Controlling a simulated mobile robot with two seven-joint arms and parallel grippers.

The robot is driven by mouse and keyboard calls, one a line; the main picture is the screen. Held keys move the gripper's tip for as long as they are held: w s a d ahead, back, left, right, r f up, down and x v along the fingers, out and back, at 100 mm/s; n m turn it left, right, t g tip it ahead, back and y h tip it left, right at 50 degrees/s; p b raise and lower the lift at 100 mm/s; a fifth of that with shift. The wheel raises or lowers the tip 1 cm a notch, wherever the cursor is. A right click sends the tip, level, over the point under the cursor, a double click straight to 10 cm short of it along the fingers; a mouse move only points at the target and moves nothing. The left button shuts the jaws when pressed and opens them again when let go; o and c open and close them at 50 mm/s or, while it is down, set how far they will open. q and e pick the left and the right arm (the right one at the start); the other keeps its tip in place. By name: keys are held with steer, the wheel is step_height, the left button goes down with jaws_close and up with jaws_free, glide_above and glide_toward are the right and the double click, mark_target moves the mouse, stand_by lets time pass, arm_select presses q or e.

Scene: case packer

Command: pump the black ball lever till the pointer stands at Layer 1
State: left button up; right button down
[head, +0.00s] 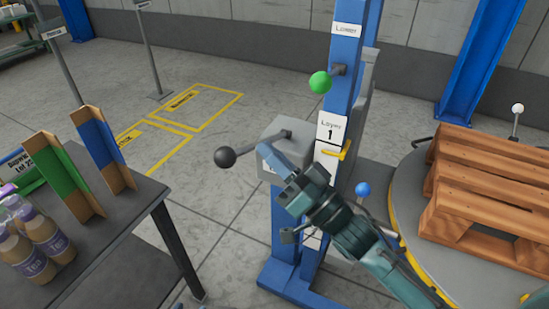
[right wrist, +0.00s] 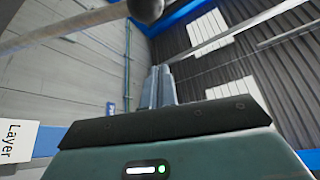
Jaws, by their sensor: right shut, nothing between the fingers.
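The black ball (head: 224,157) is on the left end of a grey lever rod (head: 262,143) that comes from a grey box on the blue column. The ball also shows at the top edge of the right wrist view (right wrist: 147,8). The yellow pointer (head: 343,151) stands at the lower edge of the white Layer 1 card (head: 331,128). My right gripper (head: 266,149) is shut and empty, its fingertips in front of the grey box, right of the ball and apart from it. In the wrist view its fingers (right wrist: 161,88) are together, below the ball. My left gripper is not in view.
A green ball (head: 320,82) sits higher on the column, a blue ball (head: 363,189) lower. A table (head: 150,200) with bottles and dividers stands left. A wooden pallet (head: 490,185) lies on a round turntable at right. Floor between table and column is clear.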

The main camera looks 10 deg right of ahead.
mark_target(239, 151)
steer(key=w+a, duration=0.2)
steer(key=a, duration=0.1)
steer(key=w+a, duration=0.1)
steer(key=a, duration=0.1)
steer(key=shift+w+a+f+p, duration=0.2)
steer(key=shift+f+p, duration=0.2)
steer(key=shift+f, duration=0.1)
